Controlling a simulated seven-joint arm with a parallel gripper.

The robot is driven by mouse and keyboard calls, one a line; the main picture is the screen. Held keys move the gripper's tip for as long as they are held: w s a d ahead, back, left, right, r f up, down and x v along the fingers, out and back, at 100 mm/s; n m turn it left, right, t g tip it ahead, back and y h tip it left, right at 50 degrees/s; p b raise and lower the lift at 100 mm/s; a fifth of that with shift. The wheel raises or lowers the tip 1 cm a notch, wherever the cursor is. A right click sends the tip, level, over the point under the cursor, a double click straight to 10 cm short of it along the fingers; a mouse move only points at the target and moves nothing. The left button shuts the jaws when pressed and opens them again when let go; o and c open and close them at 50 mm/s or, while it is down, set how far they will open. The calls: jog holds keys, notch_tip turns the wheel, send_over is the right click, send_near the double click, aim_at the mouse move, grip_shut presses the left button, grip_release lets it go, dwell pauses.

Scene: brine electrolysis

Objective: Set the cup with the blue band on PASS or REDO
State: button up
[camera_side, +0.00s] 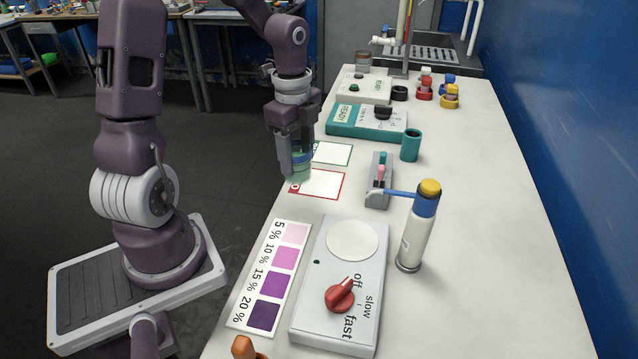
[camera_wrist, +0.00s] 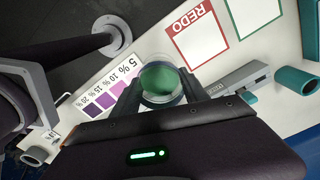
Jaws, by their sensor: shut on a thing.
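My gripper (camera_side: 297,160) is shut on a clear cup (camera_side: 298,172) with green contents. The cup also shows between the fingers in the wrist view (camera_wrist: 160,82). A bluish edge shows on it there, but the fingers hide much of its side. In the side view the cup is upright at the left end of the red-bordered REDO card (camera_side: 322,184), overlapping it; its height above the table is hard to tell. In the wrist view the REDO card (camera_wrist: 197,34) lies beside the cup. The green-bordered card (camera_side: 334,153) lies behind it, its word not readable. Both cards look empty.
A grey holder (camera_side: 379,182) stands right of the cards, near a blue-and-white bottle with a yellow cap (camera_side: 418,228). The colour chart (camera_side: 268,275) and stirrer (camera_side: 340,290) lie in front. A teal READY device (camera_side: 365,122) and teal cylinder (camera_side: 410,146) stand behind.

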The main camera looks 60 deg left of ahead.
jog(key=w+a, duration=0.5)
jog(key=w, duration=0.4)
jog(key=f, duration=0.9)
jog(key=shift+w+d+f, duration=0.1)
jog(key=shift+w, duration=0.1)
jog(key=shift+f, duration=0.15)
jog(key=o, duration=1.6)
